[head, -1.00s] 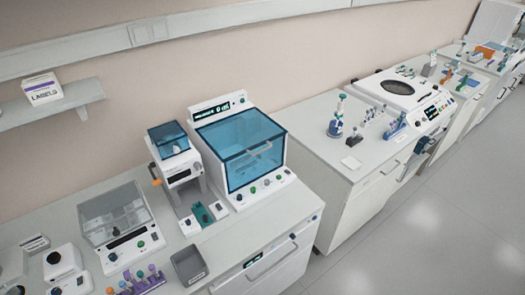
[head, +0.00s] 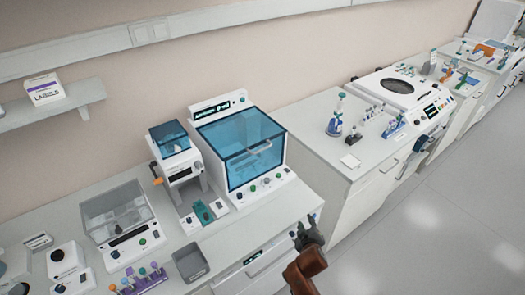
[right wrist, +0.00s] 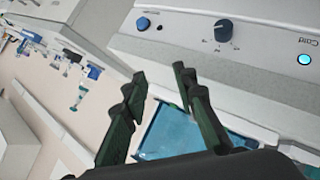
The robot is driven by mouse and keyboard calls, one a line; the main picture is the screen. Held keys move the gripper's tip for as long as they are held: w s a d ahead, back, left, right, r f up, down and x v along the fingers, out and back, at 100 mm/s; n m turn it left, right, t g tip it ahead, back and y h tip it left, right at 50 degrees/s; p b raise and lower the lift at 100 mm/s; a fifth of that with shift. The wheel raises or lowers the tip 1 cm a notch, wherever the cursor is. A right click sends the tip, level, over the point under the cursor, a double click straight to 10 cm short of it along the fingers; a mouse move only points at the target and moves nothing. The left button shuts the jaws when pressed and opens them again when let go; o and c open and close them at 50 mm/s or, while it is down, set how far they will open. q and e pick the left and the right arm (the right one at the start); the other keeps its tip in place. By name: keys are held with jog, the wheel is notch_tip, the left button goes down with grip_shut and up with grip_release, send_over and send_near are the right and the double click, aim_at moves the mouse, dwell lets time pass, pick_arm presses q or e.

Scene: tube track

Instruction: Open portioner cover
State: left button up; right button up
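Two machines with blue see-through covers stand on the left bench, and I cannot tell for sure which is the portioner. The larger has a wide blue cover (head: 243,152), which is down. The smaller, taller one has a blue top cover (head: 169,137), also down, and an orange lever (head: 156,181). My right gripper (head: 304,234) is near the bench's front edge, below and right of the larger machine, apart from both covers. In the right wrist view its two dark fingers (right wrist: 161,76) are spread with nothing between them. My left gripper is not in view.
A grey bin (head: 191,262) and a tube rack (head: 143,283) stand near the bench's front. A clear-lidded machine (head: 118,208) is at left. In the right wrist view a white panel (right wrist: 265,48) with a blue knob lies beyond the fingers.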

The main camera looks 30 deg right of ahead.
jog(key=w+d+r+n+t+h, duration=0.1)
jog(key=w+d+r+t+h, duration=0.15)
jog(key=w+r, duration=0.35)
jog(key=n+t+y, duration=0.3)
jog(key=n+t, duration=0.5)
jog(key=n, duration=0.3)
send_near(262, 150)
jog(key=w+d, duration=0.1)
jog(key=w, duration=0.2)
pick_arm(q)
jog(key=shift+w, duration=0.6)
pick_arm(e)
jog(key=shift+g, duration=0.35)
jog(key=shift+r+x, duration=0.15)
jog(key=shift+x, duration=1.7)
jog(key=shift+r+x, duration=0.15)
jog(key=shift+x, duration=1.65)
jog(key=shift+s, duration=0.1)
jog(key=shift+c, duration=0.4)
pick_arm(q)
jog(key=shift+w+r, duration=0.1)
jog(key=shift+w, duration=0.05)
pick_arm(e)
grip_shut()
